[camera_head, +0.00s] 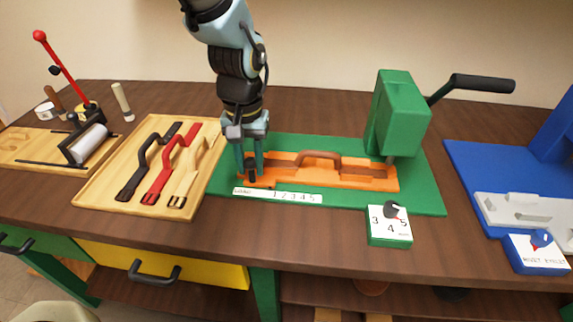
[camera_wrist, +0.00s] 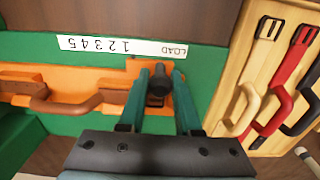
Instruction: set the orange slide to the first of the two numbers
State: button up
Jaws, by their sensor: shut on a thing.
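The orange slide (camera_head: 345,180) lies along the green base (camera_head: 425,195), with a brown handle (camera_head: 318,155) on it. In the wrist view the orange slide (camera_wrist: 90,120) runs left from my gripper. A white number strip (camera_head: 277,194) lies along its front edge; in the wrist view the strip (camera_wrist: 120,45) reads LOAD and 1 to 5, upside down. My gripper (camera_head: 251,176) is at the slide's left end, beside LOAD. In the wrist view my gripper (camera_wrist: 161,76) is shut on a dark upright knob (camera_wrist: 160,88) at that end.
A green press head (camera_head: 398,115) with a black lever stands over the slide's right end. A small dial block (camera_head: 390,228) shows 3, 4, 5. A wooden tray (camera_head: 100,200) with black, red and cream handles is close on the left. A blue station (camera_head: 480,170) stands right.

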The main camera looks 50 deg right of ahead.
jog(key=shift+s+d+p, duration=0.15)
jog(key=shift+s+d, duration=0.35)
jog(key=shift+s, duration=0.25)
jog(key=shift+s+d+p, duration=0.15)
jog(key=shift+s+d, duration=0.3)
jog(key=shift+s, duration=0.25)
jog(key=o, duration=0.9)
notch_tip(320, 180, up, 6)
jog(key=p, duration=0.4)
jog(key=shift+p, duration=0.35)
